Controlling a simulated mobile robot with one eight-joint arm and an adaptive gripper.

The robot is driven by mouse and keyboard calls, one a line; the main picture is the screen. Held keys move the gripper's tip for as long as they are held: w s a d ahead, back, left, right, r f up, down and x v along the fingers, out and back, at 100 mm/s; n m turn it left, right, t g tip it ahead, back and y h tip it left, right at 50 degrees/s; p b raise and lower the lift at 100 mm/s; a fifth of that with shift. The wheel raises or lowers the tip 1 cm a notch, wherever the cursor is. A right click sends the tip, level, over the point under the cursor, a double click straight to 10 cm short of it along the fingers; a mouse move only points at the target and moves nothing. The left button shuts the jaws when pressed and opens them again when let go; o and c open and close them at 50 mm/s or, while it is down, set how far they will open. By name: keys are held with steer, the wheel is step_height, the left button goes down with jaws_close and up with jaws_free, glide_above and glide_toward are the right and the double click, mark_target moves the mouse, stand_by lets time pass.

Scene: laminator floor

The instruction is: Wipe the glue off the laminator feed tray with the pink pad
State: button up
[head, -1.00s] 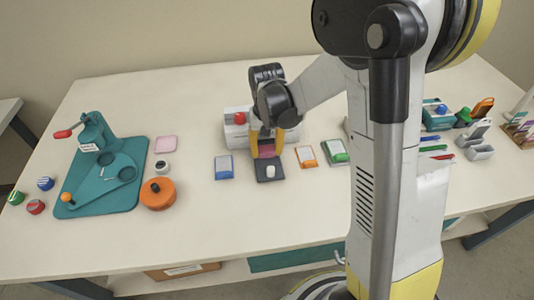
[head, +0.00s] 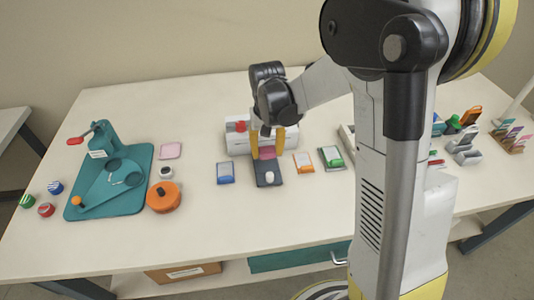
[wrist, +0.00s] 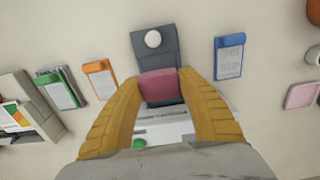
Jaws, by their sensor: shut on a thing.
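My gripper (head: 267,145) has yellow fingers and is shut on the dark pink pad (wrist: 160,86). The pad also shows between the fingers in the head view (head: 267,153). It is over the laminator end of the dark grey feed tray (wrist: 144,49); I cannot tell whether it touches the tray. A round white blob, likely the glue (wrist: 153,39), is on the tray's outer part, apart from the pad. It also shows in the head view (head: 269,177). The white laminator (head: 238,144), with a red knob, stands behind the tray, partly hidden by my gripper.
A blue-clipped card pack (head: 225,173) lies left of the tray, an orange one (head: 303,164) and a green one (head: 332,158) right. A pale pink square (head: 171,151), an orange round container (head: 163,197) and a teal machine (head: 135,165) are further left. The front table is clear.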

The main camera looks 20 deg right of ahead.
steer(key=shift+r+p, duration=0.8)
steer(key=shift+r, duration=0.65)
steer(key=shift+w+f, duration=0.1)
